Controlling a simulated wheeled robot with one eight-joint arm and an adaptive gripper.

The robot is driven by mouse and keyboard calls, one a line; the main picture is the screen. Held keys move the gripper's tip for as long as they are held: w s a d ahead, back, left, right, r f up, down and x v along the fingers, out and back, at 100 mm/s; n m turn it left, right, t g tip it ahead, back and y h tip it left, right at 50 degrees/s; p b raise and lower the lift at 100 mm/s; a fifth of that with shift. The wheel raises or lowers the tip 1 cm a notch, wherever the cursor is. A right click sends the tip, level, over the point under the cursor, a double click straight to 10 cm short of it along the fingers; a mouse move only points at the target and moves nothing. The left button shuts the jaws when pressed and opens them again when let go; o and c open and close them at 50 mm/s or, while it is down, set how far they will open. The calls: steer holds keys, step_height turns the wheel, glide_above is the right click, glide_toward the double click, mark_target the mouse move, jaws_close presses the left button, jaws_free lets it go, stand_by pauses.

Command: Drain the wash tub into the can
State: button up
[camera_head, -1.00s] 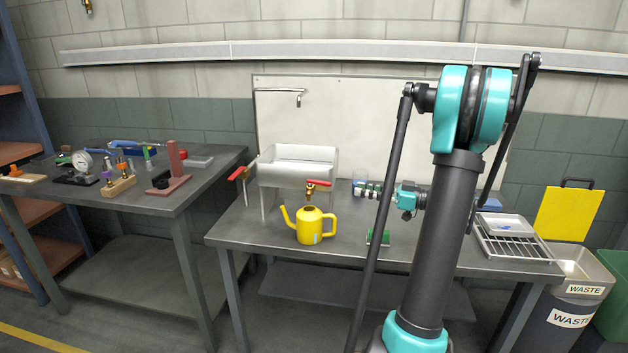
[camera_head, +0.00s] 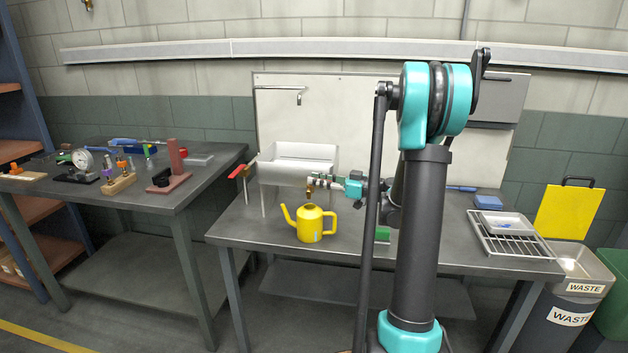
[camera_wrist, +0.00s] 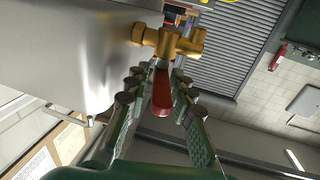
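The wash tub (camera_head: 300,151) is a pale metal basin on legs on the middle bench. A brass valve (camera_head: 308,190) is at its front, and it shows large in the wrist view (camera_wrist: 180,43). Its red lever (camera_wrist: 161,92) points toward the wrist camera. My gripper (camera_head: 312,181) is at the valve and hides the lever in the head view. In the wrist view its fingers (camera_wrist: 158,82) are open on either side of the lever, with visible gaps. The yellow watering can (camera_head: 312,224) stands upright on the bench under the valve, spout to the left.
A wire rack (camera_head: 515,244) with a small tray (camera_head: 504,224) is at the bench's right. A blue block (camera_head: 488,202) lies behind it. A green item (camera_head: 383,234) sits right of the can, partly behind my arm. A red-handled item (camera_head: 240,172) stands left of the tub.

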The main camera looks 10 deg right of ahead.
steer(key=shift+x, duration=0.8)
steer(key=shift+c, duration=0.4)
jaws_close()
